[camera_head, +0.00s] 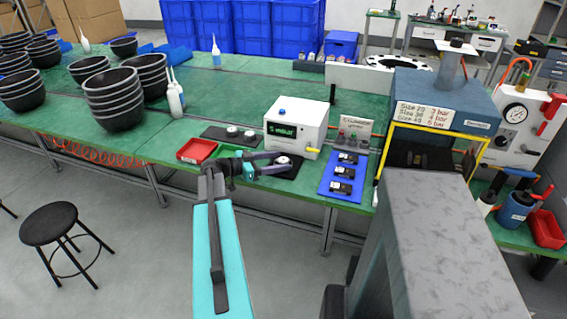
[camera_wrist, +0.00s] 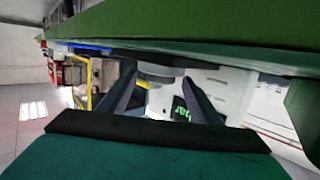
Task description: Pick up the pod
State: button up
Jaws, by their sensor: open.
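The pod appears to be a small pale round piece (camera_head: 283,160) on a dark mat in front of the white box with a green display. My gripper (camera_head: 286,162) is at this piece, its two dark fingers open to either side. In the wrist view, a grey round piece (camera_wrist: 154,74) shows between the spread finger ends of my gripper (camera_wrist: 160,88). I cannot tell whether the fingers touch it.
The white box (camera_head: 297,127) stands close behind my gripper. A blue mat (camera_head: 329,190) with black devices lies to the right, beside a yellow-framed chamber (camera_head: 440,138). Stacked black bowls (camera_head: 115,98) stand far left.

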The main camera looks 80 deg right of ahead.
dwell(0.3)
jog(key=c, duration=1.2)
notch_tip(320, 180, up, 10)
jog(key=b, duration=0.2)
dwell(0.6)
